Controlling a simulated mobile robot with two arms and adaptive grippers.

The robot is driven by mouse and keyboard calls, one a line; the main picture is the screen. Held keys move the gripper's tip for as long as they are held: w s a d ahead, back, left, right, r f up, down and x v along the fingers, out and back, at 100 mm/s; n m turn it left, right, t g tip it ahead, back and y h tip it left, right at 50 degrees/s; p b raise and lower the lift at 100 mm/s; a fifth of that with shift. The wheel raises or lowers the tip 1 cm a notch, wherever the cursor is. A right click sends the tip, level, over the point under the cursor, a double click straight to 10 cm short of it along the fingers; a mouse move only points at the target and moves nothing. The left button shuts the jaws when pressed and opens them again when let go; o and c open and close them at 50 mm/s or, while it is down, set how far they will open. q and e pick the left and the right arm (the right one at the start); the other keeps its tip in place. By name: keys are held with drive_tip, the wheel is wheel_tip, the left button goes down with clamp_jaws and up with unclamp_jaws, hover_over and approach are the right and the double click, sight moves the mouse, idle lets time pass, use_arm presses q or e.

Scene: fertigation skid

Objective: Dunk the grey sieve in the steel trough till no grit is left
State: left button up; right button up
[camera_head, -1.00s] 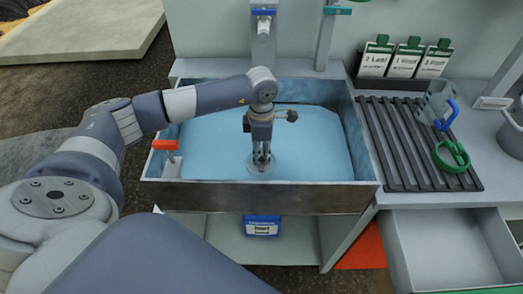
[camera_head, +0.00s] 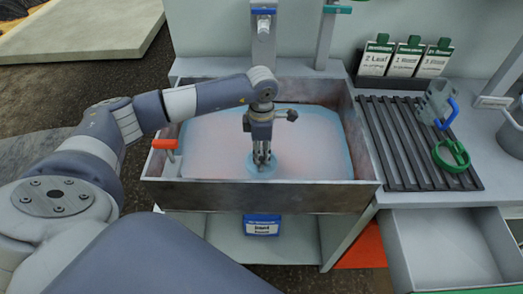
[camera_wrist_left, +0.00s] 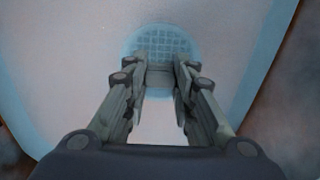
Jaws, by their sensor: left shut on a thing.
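The steel trough (camera_head: 262,196) holds water, now mostly pale pinkish grey with a blue band along its edges. My left gripper (camera_head: 262,160) points down into the trough near its middle. It is shut on the grey sieve (camera_head: 259,172), which sits low in the water beneath it. In the left wrist view, the sieve's round mesh (camera_wrist_left: 165,43) shows past the fingers (camera_wrist_left: 160,78), ringed by clearer blue. I cannot tell whether grit lies on the mesh. My right gripper is out of view.
A red-handled lever (camera_head: 165,144) stands at the trough's left corner. A slatted rack (camera_head: 405,145) to the right carries a clear jug (camera_head: 438,100) and a green ring-shaped item (camera_head: 451,155). An open drawer (camera_head: 447,250) juts out at lower right.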

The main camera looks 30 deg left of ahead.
use_arm(q)
drive_tip(key=shift+r+p, duration=1.65)
drive_tip(key=shift+r, duration=1)
wheel_tip(320, 180, up, 13)
drive_tip(key=p, duration=0.7)
drive_tip(key=shift+r+p, duration=0.15)
drive_tip(key=shift+p, duration=0.25)
